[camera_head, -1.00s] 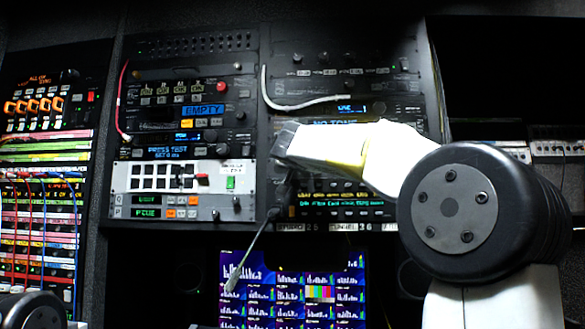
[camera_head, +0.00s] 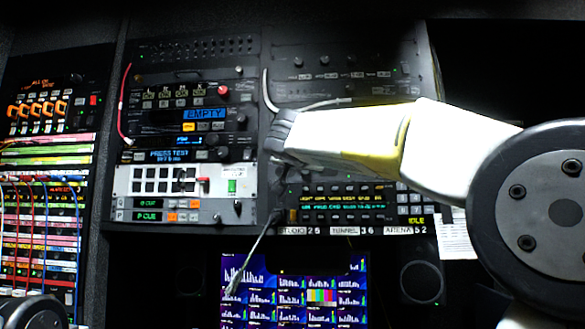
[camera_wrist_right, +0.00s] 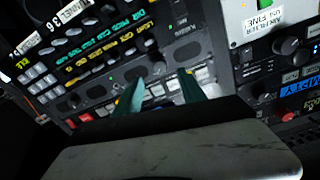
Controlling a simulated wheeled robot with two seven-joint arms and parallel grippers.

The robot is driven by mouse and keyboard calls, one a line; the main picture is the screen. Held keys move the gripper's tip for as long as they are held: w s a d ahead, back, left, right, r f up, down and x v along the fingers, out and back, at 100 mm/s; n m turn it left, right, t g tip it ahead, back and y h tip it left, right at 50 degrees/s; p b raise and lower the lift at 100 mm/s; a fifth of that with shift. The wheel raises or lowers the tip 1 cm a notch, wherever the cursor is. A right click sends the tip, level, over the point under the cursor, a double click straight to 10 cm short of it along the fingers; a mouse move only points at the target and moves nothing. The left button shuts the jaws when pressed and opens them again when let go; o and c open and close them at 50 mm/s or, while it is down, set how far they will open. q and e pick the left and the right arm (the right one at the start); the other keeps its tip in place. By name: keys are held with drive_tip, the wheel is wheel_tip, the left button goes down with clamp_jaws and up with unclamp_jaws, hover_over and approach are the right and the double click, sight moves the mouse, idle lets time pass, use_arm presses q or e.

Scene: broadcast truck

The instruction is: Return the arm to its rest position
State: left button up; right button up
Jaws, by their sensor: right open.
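My right arm comes in from the right in the head view, its white and yellow forearm crossing in front of the equipment rack (camera_head: 190,60). Its dark wrist end (camera_head: 278,137) is in front of the rack's middle post; the fingers cannot be made out there. In the right wrist view my right gripper (camera_wrist_right: 160,90) shows two dark teal fingers standing apart, with nothing seen between them. They point towards a tilted panel of small buttons (camera_wrist_right: 120,45) with green and yellow text. The distance to the panel is hard to judge. My left gripper is not in view.
A multi-window monitor (camera_head: 290,300) sits below the rack, beside a speaker (camera_head: 422,282). A white cable (camera_head: 266,90) and a red cable (camera_head: 120,105) loop on the rack. Colourful patch panels (camera_head: 45,190) stand at left.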

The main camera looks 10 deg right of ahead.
idle(0.4)
drive_tip(key=s+d+f+n+g+y, duration=0.1)
drive_tip(key=s+f+g, duration=0.15)
drive_tip(key=f, duration=0.45)
drive_tip(key=s+d+f+n+g+y, duration=0.1)
drive_tip(key=s+d+f, duration=0.15)
drive_tip(key=f, duration=0.45)
drive_tip(key=s+a+f+n+g+y, duration=0.1)
drive_tip(key=s+f+g+y, duration=0.1)
drive_tip(key=s+f, duration=0.5)
drive_tip(key=s+a+f+n+g+y, duration=0.2)
drive_tip(key=s+f, duration=0.5)
drive_tip(key=f, duration=0.6)
drive_tip(key=s+a+f+n+g+y, duration=0.1)
drive_tip(key=s+a+f+g, duration=0.1)
drive_tip(key=s+f, duration=0.5)
wheel_tip(320, 180, down, 3)
drive_tip(key=shift+a+g+y, duration=0.25)
drive_tip(key=shift+g+y, duration=0.15)
drive_tip(key=shift+g, duration=0.35)
